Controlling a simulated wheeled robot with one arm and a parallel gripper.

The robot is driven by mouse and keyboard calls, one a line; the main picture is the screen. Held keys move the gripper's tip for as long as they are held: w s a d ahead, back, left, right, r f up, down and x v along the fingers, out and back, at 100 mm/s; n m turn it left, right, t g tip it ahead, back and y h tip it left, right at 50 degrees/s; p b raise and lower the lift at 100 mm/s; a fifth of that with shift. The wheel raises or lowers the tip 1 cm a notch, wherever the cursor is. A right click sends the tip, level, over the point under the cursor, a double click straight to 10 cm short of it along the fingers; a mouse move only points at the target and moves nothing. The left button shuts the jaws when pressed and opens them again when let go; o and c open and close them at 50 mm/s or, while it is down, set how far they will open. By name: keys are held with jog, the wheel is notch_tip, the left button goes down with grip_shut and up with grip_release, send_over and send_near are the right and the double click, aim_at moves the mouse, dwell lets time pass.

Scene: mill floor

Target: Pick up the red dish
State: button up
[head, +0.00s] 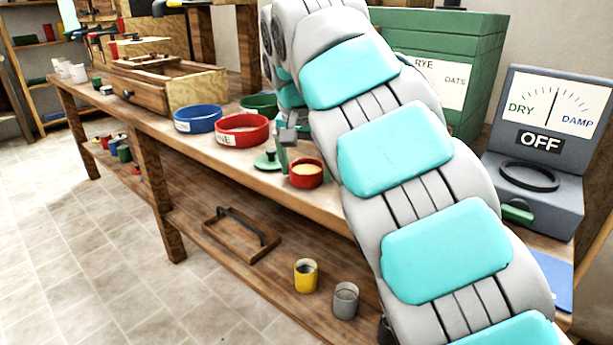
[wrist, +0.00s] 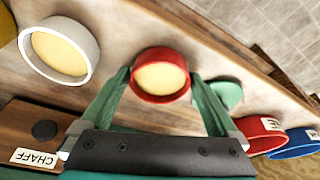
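The small red dish (head: 306,173), with pale tan contents, sits upright on the wooden bench near its front edge. In the wrist view the red dish (wrist: 160,76) lies centred between the fingertips. My gripper (wrist: 160,72) is open, its two green fingers to the left and right of the dish. Whether the fingertips touch the rim cannot be told. In the head view my gripper (head: 286,142) is beside and behind the dish, partly hidden by my arm. A larger labelled red bowl (head: 242,130) stands further left on the bench.
A blue bowl (head: 198,118), a green bowl (head: 260,103) and a flat green disc (head: 266,161) are nearby. A white dish (wrist: 91,70) and a box labelled CHAFF (wrist: 20,125) lie left in the wrist view. A dry/damp meter (head: 545,135) stands right.

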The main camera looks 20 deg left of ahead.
jog(key=c, duration=1.1)
jog(key=shift+r, duration=0.2)
